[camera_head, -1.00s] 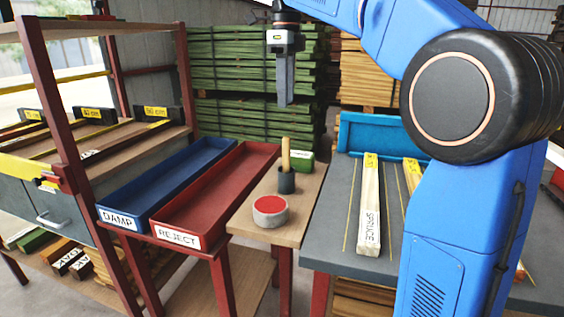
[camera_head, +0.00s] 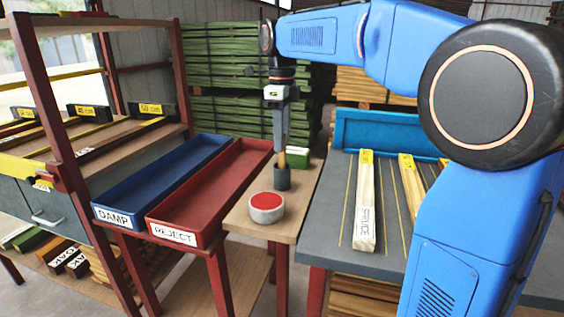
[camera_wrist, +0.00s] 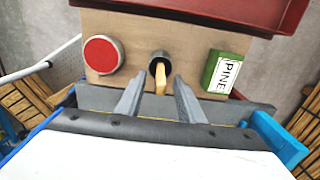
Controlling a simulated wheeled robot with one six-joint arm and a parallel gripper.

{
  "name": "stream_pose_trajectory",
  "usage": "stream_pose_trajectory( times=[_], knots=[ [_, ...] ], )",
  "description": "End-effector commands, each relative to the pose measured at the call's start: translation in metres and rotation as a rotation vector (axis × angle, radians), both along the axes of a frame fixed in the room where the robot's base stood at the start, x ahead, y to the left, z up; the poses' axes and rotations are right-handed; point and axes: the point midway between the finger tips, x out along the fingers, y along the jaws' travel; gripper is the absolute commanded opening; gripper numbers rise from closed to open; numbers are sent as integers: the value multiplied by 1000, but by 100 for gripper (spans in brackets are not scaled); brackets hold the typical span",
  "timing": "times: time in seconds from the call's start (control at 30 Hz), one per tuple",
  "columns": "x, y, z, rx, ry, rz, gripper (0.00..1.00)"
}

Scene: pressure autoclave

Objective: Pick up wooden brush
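The wooden brush (camera_head: 281,160) stands in a dark cup (camera_head: 283,181) on the small wooden table. Only its light wooden handle (camera_wrist: 160,80) shows above the rim in the wrist view; its lower end is hidden in the cup (camera_wrist: 158,58). My gripper (camera_head: 279,148) points down over the cup, with its fingers at about the height of the handle's top. In the wrist view my gripper (camera_wrist: 159,84) has its two fingers apart, one on each side of the handle. I cannot tell whether either finger touches it.
A round pot with a red top (camera_head: 267,207) stands in front of the cup. A green PINE block (camera_wrist: 226,72) lies beside it. The red REJECT tray (camera_head: 222,192) and blue DAMP tray (camera_head: 160,185) are left. Labelled boards (camera_head: 365,205) lie on the grey bench right.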

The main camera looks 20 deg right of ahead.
Motion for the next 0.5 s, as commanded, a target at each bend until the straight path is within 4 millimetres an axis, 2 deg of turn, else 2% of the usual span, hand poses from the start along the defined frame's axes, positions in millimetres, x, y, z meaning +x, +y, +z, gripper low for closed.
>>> stream_pose_trajectory(
  times=[0.1,0.23,0.5],
  knots=[
    [0,-2,-18,-1,3,0,34],
    [0,-1,-32,0,2,0,34],
    [0,-1,-39,0,0,0,34]
  ],
)
